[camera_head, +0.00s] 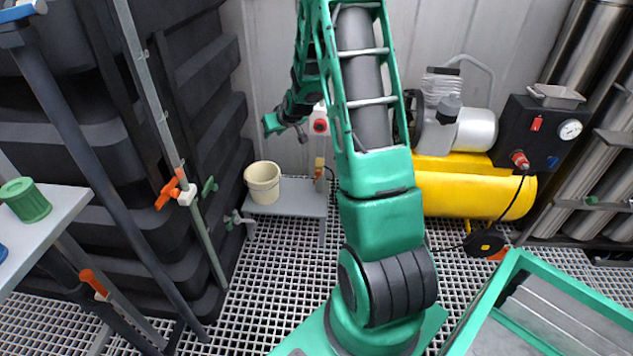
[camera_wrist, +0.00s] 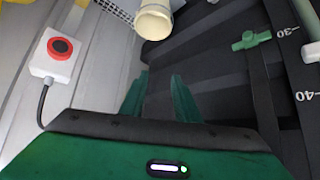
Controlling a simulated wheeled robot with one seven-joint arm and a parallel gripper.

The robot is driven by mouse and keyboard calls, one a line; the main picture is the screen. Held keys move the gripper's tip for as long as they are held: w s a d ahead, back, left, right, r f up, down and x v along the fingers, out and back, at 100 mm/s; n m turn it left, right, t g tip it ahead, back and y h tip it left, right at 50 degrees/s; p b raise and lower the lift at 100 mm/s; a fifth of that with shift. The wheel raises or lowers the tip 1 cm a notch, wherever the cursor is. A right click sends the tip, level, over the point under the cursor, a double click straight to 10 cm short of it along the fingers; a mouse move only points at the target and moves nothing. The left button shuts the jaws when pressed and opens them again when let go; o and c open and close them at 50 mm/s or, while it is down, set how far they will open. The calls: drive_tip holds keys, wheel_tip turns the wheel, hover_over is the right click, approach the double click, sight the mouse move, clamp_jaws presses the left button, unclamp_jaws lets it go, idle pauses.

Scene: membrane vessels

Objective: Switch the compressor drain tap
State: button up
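The compressor (camera_head: 470,190) stands at the back right in the head view, a yellow tank with a grey motor on top. My arm hides its left end. A small orange part (camera_head: 498,253) shows low by the tank's right end, and a small orange-and-grey fitting (camera_head: 319,170) shows left of my arm. I cannot tell whether either is the drain tap. My gripper (camera_head: 272,124) is up at the back wall, left of the compressor. In the wrist view its two green fingers (camera_wrist: 160,95) stand apart with nothing between them.
A white box with a red button (camera_wrist: 60,47) is on the wall beside my gripper. A cream bucket (camera_head: 262,182) stands on a grey bench (camera_head: 290,197). Black ribbed tanks (camera_head: 205,120) with orange and green valves fill the left. A green-rimmed bin (camera_head: 500,285) is at front right.

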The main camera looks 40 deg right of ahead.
drive_tip(key=w+d+f+t, duration=0.3)
drive_tip(key=w+d+f, duration=0.1)
drive_tip(key=w+f, duration=0.5)
drive_tip(key=m+h, duration=1.2)
approach(319, 176)
drive_tip(key=x, duration=0.8)
drive_tip(key=shift+w, duration=0.15)
